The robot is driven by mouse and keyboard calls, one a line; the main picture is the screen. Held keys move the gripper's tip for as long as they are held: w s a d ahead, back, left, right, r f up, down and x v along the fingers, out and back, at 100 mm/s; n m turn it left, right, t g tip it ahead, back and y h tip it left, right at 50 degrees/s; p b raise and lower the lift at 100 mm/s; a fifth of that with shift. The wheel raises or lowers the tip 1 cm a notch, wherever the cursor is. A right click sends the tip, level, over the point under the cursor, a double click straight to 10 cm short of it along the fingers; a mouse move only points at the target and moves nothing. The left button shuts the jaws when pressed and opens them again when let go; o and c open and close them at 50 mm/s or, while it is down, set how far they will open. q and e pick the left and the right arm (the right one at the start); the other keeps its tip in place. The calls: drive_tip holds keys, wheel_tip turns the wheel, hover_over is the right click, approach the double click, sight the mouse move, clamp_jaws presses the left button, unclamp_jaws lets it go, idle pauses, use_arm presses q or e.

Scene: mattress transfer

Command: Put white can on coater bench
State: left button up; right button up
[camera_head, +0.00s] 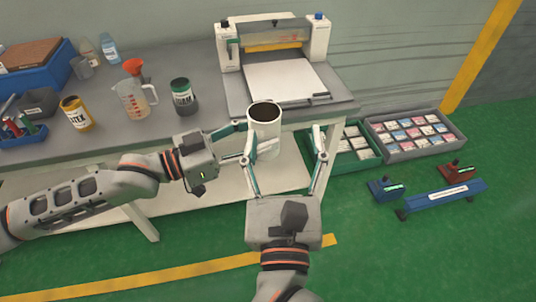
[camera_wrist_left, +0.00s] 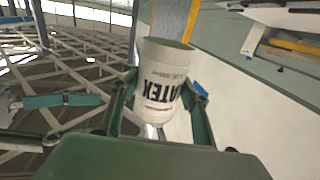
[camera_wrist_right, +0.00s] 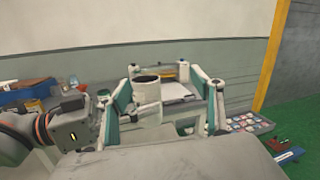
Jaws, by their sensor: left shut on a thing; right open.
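The white can (camera_head: 265,128) is upright with a dark open top, in front of the front edge of the coater bench (camera_head: 340,108). My left gripper (camera_head: 243,143) is shut on it from the left. In the left wrist view the can (camera_wrist_left: 166,85) sits between the fingers, with black lettering upside down. My right gripper (camera_head: 285,140) is open, its fingers spread on either side of the can; I cannot tell whether they touch it. In the right wrist view the can (camera_wrist_right: 146,90) shows between the open fingers. The coater (camera_head: 275,42) stands on the bench with a white plate.
On the grey table left of the coater stand a dark green-lidded jar (camera_head: 183,97), a measuring jug (camera_head: 134,100), a yellow can (camera_head: 76,113) and a blue bin (camera_head: 35,72). Sample trays (camera_head: 418,152) and blue tools (camera_head: 445,196) lie on the green floor at right.

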sight(264, 111)
drive_tip(key=w+a, duration=0.1)
drive_tip(key=w, duration=0.2)
drive_tip(key=w+a+f+g+y, duration=0.1)
drive_tip(key=w, duration=0.3)
drive_tip(key=w+a+f+y, duration=0.1)
drive_tip(key=w, duration=0.2)
drive_tip(key=shift+w+a+m+g, duration=0.25)
drive_tip(key=shift+a+m+g, duration=0.05)
drive_tip(key=shift+c, duration=0.4)
drive_tip(key=c, duration=1.2)
use_arm(q)
drive_tip(key=o, duration=1.5)
use_arm(e)
drive_tip(key=shift+c, duration=0.4)
